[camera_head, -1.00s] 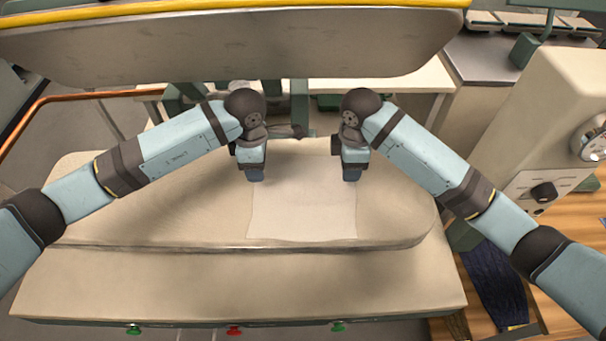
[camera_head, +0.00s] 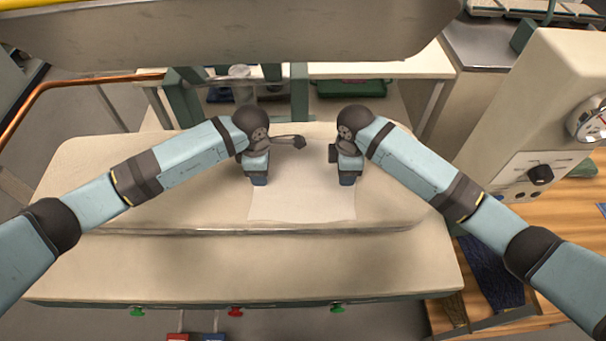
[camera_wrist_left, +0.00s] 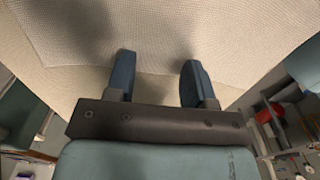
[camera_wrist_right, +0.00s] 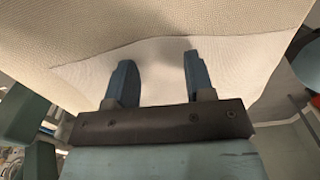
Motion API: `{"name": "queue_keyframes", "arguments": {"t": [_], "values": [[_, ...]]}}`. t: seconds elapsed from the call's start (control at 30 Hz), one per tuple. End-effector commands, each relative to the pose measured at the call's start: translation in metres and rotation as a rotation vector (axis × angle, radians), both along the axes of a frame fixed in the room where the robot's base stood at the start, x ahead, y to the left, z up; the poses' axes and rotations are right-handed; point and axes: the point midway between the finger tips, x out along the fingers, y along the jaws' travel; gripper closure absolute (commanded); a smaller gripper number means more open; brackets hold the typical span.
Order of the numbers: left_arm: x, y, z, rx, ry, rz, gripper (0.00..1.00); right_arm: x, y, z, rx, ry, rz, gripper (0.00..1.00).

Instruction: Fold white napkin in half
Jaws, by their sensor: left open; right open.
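The white napkin (camera_head: 303,203) lies on the padded press board (camera_head: 140,195), its near edge close to the board's front. Its far part is partly hidden behind my grippers. My left gripper (camera_head: 259,181) is open at the napkin's left side, and my right gripper (camera_head: 348,180) is open at its right side. In the right wrist view, the napkin (camera_wrist_right: 220,58) shows between and around the open fingers (camera_wrist_right: 157,80).
The raised upper press plate (camera_head: 240,45) hangs across the back above the board. A control housing with a gauge and knob (camera_head: 540,174) stands at the right. A copper-coloured rail (camera_head: 60,88) is at the left. The board is clear on both sides of the napkin.

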Motion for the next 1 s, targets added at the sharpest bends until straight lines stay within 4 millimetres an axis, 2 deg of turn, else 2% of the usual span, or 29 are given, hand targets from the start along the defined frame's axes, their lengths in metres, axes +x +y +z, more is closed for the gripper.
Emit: {"name": "queue_keyframes", "arguments": {"t": [0.3,0.7,1.0], "values": [[-0.0002,-0.0001,-0.0027,0.0,0.001,0.0,0.52,0.0,0.0001,-0.0037,0.0,0.0,0.0,0.52],[-0.0002,0.0,-0.0028,0.0,0.001,0.0,0.98,-0.0002,0.0,-0.004,0.0,0.001,0.0,0.98],[-0.0002,0.0001,-0.0029,0.0,0.001,0.0,1.0,-0.0003,-0.0001,-0.0042,0.0,0.001,0.0,1.0]]}}
